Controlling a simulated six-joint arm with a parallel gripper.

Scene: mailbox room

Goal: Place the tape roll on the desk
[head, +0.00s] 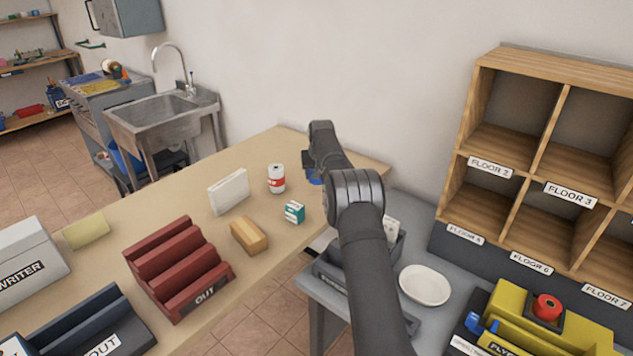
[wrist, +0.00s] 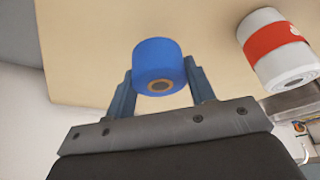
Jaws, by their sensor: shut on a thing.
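The blue tape roll (wrist: 156,62) is between the two fingers of my gripper (wrist: 158,88) in the wrist view, and the gripper is shut on it. In the head view only a small blue part of the roll (head: 315,181) shows beside my arm. The gripper's fingers are mostly hidden there behind my arm. The roll is over the far right part of the wooden desk (head: 150,250). I cannot tell whether it touches the desk top.
A grey side table with a white bowl (head: 425,285) is at right.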

